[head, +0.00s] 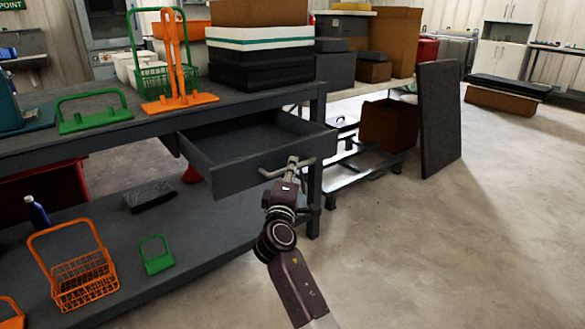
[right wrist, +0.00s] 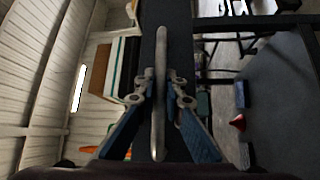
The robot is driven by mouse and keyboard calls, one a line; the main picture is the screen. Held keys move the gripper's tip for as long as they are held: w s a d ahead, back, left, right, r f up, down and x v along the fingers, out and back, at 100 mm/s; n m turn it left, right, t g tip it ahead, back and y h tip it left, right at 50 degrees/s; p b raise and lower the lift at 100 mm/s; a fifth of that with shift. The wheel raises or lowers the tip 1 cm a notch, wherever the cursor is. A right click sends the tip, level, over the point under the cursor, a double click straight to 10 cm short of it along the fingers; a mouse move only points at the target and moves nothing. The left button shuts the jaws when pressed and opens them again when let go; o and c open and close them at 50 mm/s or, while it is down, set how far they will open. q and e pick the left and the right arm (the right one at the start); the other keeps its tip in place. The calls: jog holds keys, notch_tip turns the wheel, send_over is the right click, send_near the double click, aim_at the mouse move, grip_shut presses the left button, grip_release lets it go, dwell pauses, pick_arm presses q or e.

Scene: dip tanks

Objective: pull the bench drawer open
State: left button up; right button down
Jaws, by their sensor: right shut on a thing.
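The bench drawer (head: 240,174) is dark grey and stands pulled out from under the bench top, with its inside visible and looking empty. Its bar handle (head: 268,173) is on the front panel. My right gripper (head: 293,163) is at this handle. In the right wrist view the pale handle bar (right wrist: 160,60) runs upright between the two fingers of the right gripper (right wrist: 160,90), which are shut on it. My left gripper is not in view.
The bench top (head: 110,140) carries green and orange racks and stacked boxes. The lower shelf (head: 190,240) holds an orange basket (head: 80,275) and a small green rack (head: 156,255). A dark upright panel (head: 440,120) stands at the right. The floor (head: 450,250) in front is clear.

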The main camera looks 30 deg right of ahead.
jog(key=c, duration=2)
grip_release()
jog(key=v, duration=1.2)
jog(key=shift+a+f, duration=0.1)
jog(key=shift+f, duration=0.05)
